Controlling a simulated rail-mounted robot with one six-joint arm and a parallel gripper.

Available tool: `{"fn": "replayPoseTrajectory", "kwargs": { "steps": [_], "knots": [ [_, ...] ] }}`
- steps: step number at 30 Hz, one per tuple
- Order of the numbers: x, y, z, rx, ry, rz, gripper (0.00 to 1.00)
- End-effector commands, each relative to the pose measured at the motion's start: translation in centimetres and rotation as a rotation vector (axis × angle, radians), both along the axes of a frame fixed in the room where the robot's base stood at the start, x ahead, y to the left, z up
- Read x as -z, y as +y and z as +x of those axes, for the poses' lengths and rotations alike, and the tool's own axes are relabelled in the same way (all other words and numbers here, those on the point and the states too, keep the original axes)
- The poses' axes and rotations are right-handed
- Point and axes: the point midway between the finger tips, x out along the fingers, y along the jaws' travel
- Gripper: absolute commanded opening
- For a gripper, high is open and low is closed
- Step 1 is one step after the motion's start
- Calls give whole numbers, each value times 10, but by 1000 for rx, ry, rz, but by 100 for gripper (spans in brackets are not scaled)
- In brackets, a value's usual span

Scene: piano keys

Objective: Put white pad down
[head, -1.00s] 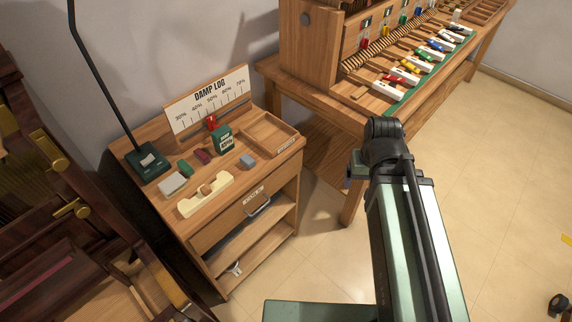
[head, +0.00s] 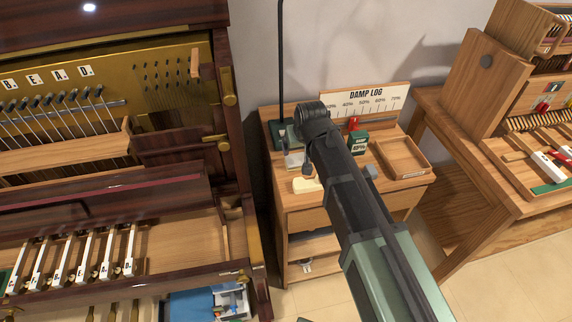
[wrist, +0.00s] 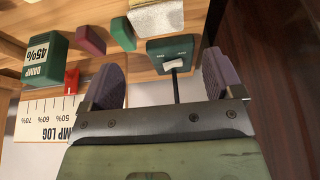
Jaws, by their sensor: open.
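A white pad with a rough, speckled face (wrist: 155,17) rests on the wooden cabinet top, at the upper edge of the wrist view. In the head view the white pad (head: 295,160) shows partly behind my arm. My gripper (wrist: 160,66) is open, with its two purple-grey fingers spread wide and nothing between them. The pad lies beyond the fingertips, apart from them. In the head view my gripper is largely hidden by my own arm, over the left part of the cabinet top.
A dark green lamp base with a white switch (wrist: 172,55) shows between the fingers. Green (wrist: 122,33) and maroon (wrist: 90,40) blocks lie beside the pad. A DAMP box (wrist: 45,60) and damp log board (head: 365,100) stand nearby. A shallow wooden tray (head: 403,160) is at right.

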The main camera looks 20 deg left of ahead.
Motion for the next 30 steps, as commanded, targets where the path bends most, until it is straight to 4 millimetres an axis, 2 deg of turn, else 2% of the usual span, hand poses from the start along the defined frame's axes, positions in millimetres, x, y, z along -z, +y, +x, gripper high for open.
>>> {"fn": "replayPoseTrajectory", "kwargs": {
  "steps": [1, 6, 13, 20, 27, 28, 30],
  "knots": [
    [15, 2, 3, 0, 0, 0, 86],
    [49, 9, 14, 1, 1, 0, 86],
    [54, 11, 18, 1, 2, -1, 86],
    [97, 20, 33, 1, 2, -1, 86],
    [95, 21, 35, 1, 3, -1, 86],
    [95, 21, 35, 1, 3, -1, 85],
    [95, 21, 35, 1, 3, -1, 74]
  ]
}}
